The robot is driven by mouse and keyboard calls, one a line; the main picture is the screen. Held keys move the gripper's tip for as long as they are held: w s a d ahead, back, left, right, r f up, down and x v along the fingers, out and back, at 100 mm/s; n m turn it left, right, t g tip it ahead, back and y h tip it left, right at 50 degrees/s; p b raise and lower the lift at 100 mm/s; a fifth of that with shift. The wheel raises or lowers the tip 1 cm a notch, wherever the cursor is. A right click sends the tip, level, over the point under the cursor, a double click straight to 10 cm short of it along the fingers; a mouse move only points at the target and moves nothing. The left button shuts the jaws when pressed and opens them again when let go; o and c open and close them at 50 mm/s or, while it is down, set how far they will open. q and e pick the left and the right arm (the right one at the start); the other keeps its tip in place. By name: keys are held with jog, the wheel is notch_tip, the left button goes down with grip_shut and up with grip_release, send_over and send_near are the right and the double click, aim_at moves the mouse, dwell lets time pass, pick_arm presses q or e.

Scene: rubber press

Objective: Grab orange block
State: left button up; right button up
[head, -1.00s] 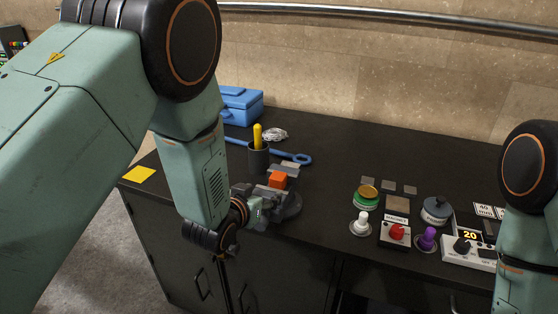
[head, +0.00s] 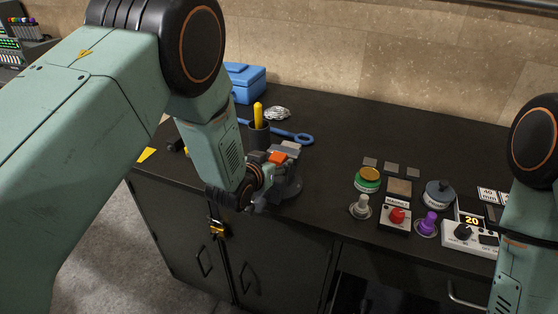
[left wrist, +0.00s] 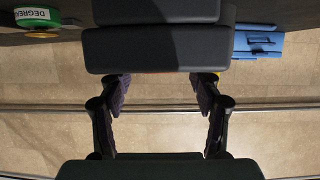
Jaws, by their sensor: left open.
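My right gripper is out of view; only part of the right arm shows.
A dark cup (head: 259,136) with a yellow-handled tool and a blue wrench (head: 292,137) lie just behind. A blue toolbox (head: 246,84) stands farther back. Right of the fixture are a green-and-yellow can (head: 368,180), knobs and a control box (head: 468,238).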

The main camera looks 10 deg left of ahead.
pick_arm(q)
jog(key=shift+w+a+f, duration=0.1)
jog(key=shift+w+f, duration=0.15)
jog(key=shift+w, duration=0.4)
jog(key=shift+w+d, duration=0.15)
jog(key=shift+d, duration=0.2)
jog(key=shift+c, duration=0.2)
jog(key=shift+a, duration=0.25)
jog(key=c, duration=0.5)
jog(key=shift+d, duration=0.2)
jog(key=c, duration=0.5)
jog(key=shift+a, duration=0.1)
jog(key=shift+c, duration=1.4)
